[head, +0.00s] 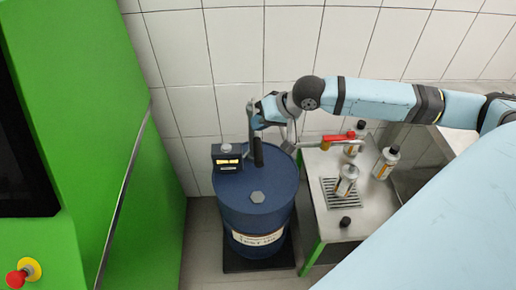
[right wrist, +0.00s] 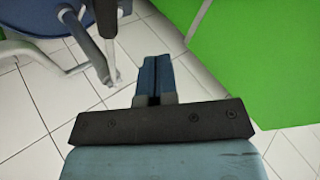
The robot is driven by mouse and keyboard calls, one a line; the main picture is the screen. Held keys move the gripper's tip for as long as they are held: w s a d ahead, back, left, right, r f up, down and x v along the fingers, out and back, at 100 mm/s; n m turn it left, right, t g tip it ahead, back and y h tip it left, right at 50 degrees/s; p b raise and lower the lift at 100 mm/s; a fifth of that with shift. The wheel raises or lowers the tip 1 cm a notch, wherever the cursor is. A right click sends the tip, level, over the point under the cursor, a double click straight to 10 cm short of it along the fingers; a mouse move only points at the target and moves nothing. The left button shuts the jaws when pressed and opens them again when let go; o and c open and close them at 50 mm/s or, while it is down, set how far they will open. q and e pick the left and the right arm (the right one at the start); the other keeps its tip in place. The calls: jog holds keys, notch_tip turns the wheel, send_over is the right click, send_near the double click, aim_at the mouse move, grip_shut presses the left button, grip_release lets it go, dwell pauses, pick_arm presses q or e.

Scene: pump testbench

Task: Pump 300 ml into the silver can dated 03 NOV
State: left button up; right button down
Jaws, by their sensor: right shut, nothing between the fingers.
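A silver can (head: 346,182) with an orange-white label stands on the drain grate; its top looks pale, with no black cap. Two more silver cans, one at the right (head: 385,163) and one behind (head: 355,140), have dark tops. The dates are too small to read. The blue drum (head: 255,208) carries a pump with a black grip (head: 258,152) and a small lit display (head: 228,159). My left gripper is out of view.
A black cap (head: 345,221) lies on the metal bench (head: 326,228) in front of the grate. A green machine (head: 95,120) with a red emergency button (head: 16,278) stands at the left. A tiled wall (head: 240,50) is close behind the drum.

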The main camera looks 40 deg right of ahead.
aim_at(259, 147)
notch_tip(259, 147, down, 3)
jog(key=shift+s+r+b, duration=0.1)
jog(key=shift+b, duration=1.1)
jog(key=shift+a+f+p, duration=0.1)
jog(key=shift+f+p, duration=0.2)
jog(key=shift+s+f, duration=0.1)
jog(key=shift+f, duration=0.45)
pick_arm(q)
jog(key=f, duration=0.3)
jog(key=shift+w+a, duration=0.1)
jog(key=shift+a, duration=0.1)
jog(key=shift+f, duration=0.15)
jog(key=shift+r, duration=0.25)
pick_arm(e)
jog(key=shift+f, duration=0.15)
jog(key=shift+a+f+p, duration=0.1)
jog(key=shift+f+p, duration=0.1)
jog(key=shift+p, duration=0.15)
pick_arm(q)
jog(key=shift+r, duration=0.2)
pick_arm(e)
jog(key=shift+f, duration=0.15)
